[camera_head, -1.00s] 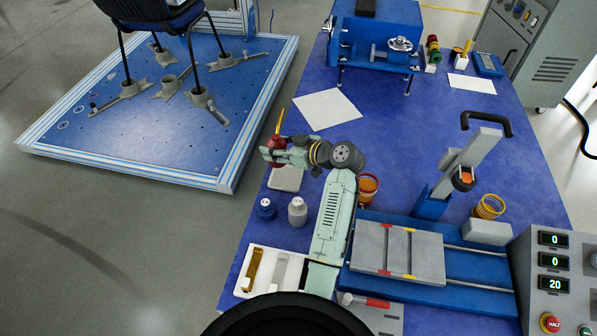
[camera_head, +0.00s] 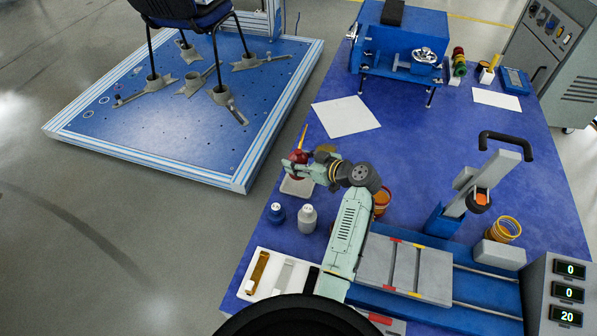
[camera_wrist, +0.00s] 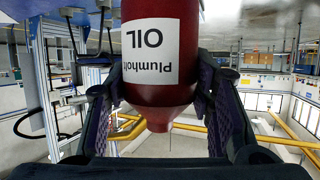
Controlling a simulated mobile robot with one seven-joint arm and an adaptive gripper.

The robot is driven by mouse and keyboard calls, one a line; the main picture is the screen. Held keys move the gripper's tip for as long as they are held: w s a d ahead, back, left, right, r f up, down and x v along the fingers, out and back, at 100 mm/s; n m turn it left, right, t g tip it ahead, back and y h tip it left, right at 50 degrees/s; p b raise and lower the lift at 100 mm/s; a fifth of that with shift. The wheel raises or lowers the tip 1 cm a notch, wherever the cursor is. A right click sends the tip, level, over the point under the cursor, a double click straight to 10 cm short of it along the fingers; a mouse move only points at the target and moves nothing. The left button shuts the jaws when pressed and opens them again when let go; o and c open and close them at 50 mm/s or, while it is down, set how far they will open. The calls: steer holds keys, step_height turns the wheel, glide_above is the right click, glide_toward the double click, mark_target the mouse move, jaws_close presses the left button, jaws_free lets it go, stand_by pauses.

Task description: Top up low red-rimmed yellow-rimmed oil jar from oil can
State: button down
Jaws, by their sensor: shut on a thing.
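My gripper (camera_head: 301,166) is shut on the red oil can (camera_head: 296,158), whose thin yellow spout points up. In the wrist view the can (camera_wrist: 160,92) fills the space between the fingers, its "Plumholt OIL" label upside down in the picture. The can is above the small pale pad (camera_head: 297,188) at the table's left edge; I cannot tell whether it touches it. A jar with a red and orange rim (camera_head: 383,200) stands behind my arm, partly hidden. A yellow-rimmed jar (camera_head: 503,228) stands on a grey block at the right. Their oil levels are unclear.
A blue bottle (camera_head: 277,213) and a grey bottle (camera_head: 307,218) stand left of my arm. A white tray (camera_head: 283,262) holds strips. A blue press with a handle (camera_head: 490,180) and a slide fixture (camera_head: 425,272) fill the right. The table middle behind is fairly clear around a white sheet (camera_head: 345,116).

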steer(key=shift+f, duration=2.4)
steer(key=shift+f, duration=0.15)
steer(key=c, duration=0.8)
jaws_free()
steer(key=shift+o, duration=0.2)
steer(key=shift+p, duration=0.4)
